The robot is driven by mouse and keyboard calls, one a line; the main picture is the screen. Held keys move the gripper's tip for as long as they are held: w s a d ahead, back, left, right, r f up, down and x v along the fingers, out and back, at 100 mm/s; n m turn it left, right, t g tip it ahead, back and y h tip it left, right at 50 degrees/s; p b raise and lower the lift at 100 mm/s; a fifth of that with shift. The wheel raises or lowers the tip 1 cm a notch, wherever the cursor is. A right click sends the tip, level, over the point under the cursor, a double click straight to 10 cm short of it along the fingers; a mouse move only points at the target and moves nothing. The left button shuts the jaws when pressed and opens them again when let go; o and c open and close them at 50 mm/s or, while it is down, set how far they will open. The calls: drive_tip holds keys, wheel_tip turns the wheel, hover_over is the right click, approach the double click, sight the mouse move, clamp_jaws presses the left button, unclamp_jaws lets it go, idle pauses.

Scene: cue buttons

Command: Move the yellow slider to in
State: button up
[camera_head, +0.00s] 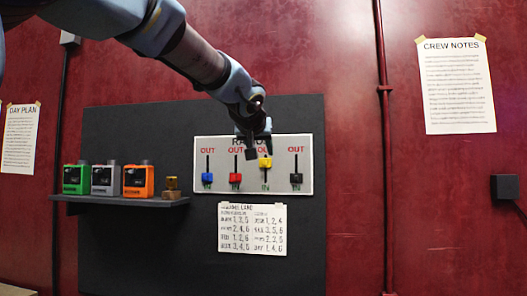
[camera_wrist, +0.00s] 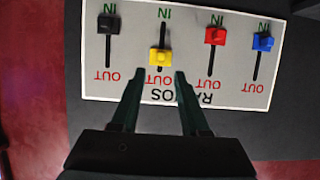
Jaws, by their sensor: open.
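OUT is at the top of the panel and IN at the bottom. The wrist view shows the panel upside down, with the yellow slider (camera_wrist: 159,57) just beyond my fingertips. My gripper (camera_head: 256,146) is in front of the panel's upper part, hiding some of its lettering. In the wrist view my gripper (camera_wrist: 157,76) is open and empty, its fingers spread to either side of the slider's line. I cannot tell whether they touch the panel.
Blue (camera_head: 207,178), red (camera_head: 235,178) and black (camera_head: 296,178) sliders flank the yellow one, all nearer IN. A printed card (camera_head: 252,228) hangs below the panel. A shelf (camera_head: 120,200) with coloured boxes juts out at the left.

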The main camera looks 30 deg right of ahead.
sight(264, 161)
drive_tip(key=shift+p+x, duration=1.2)
drive_tip(key=shift+x, duration=1.45)
drive_tip(key=shift+c, duration=0.3)
clamp_jaws()
